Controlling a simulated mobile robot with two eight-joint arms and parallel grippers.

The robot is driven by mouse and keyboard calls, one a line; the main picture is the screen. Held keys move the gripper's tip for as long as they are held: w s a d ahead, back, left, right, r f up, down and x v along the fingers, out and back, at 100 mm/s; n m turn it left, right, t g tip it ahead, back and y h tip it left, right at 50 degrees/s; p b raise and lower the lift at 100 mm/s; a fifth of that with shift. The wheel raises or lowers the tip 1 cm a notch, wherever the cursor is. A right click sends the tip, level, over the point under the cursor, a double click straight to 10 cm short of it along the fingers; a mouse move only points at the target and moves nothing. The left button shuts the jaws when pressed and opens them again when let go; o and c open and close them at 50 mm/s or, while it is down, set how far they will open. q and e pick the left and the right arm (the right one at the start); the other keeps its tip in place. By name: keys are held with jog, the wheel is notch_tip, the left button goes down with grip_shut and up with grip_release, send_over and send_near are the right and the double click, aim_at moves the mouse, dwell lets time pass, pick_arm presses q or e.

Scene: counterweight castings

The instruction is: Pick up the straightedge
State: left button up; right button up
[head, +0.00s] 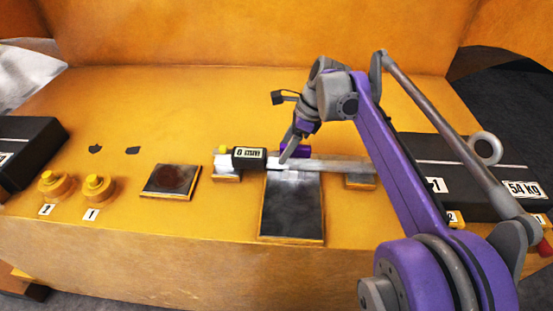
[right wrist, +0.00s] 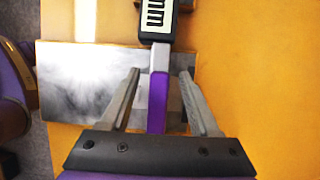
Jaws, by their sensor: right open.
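The straightedge (head: 335,166) is a long grey bar lying across small blocks on the yellow surface. It carries a black box reading "0 mm" (head: 249,158) towards its left end and a purple section (head: 295,150) near its middle. In the right wrist view the purple section (right wrist: 157,100) runs between the fingers, with the box (right wrist: 157,18) beyond the tips. My right gripper (head: 290,154) is open around the bar, one finger on each side; the wrist view shows its fingertips apart (right wrist: 160,73). My left gripper is not in view.
A dark metal plate (head: 293,205) lies in front of the straightedge. A smaller rusty plate (head: 171,181), two yellow knobs (head: 98,187) and a black block (head: 28,150) are to the left. A black 54 kg weight (head: 460,165) with a ring stands to the right.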

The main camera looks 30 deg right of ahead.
jog(key=shift+x, duration=1.45)
grip_shut()
jog(key=shift+r, duration=0.1)
